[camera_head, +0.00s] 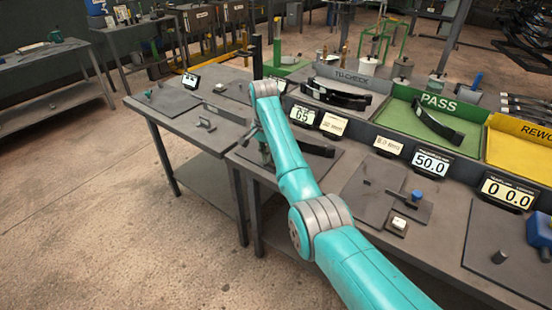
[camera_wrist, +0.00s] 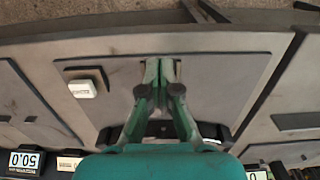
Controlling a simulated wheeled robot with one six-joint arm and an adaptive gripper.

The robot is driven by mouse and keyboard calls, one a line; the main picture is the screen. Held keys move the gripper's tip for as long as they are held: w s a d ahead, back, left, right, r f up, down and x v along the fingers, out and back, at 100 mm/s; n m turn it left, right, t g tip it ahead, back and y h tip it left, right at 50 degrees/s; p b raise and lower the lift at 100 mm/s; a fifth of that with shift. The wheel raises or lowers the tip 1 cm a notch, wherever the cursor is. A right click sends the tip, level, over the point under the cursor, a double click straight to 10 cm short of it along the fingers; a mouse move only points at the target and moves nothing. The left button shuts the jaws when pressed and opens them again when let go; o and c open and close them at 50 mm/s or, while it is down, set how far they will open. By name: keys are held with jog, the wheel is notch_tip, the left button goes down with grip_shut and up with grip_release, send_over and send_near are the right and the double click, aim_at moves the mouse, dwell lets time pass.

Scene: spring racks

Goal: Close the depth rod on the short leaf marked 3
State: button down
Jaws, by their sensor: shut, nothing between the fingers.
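A dark curved leaf (camera_head: 318,149) lies on a plate on the bench, partly hidden by my arm in the head view. In the wrist view, a dark leaf (camera_wrist: 212,130) shows behind my fingers on the grey plate (camera_wrist: 225,85). I cannot read a 3 on it. My gripper (camera_wrist: 160,65) is shut and empty, its green fingertips together over the plate beyond the leaf. My arm mostly hides it in the head view. I cannot make out the depth rod; the fingers may cover it. A small block with a white top (camera_wrist: 84,88) sits on the plate.
A display reading 65 (camera_head: 302,115) and one reading 50.0 (camera_head: 431,163) stand along the bench's back. Behind are the green PASS tray (camera_head: 395,118), with a dark leaf in it, and the yellow REWORK tray (camera_head: 515,150). A blue knob (camera_head: 417,195) stands to the right.

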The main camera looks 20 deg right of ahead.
jog(key=shift+f, duration=0.2)
dwell(0.4)
jog(key=shift+f, duration=0.85)
jog(key=shift+s+a, duration=0.1)
jog(key=shift+a, duration=0.05)
dwell(1.1)
notch_tip(320, 180, up, 7)
dwell(1.2)
dwell(0.4)
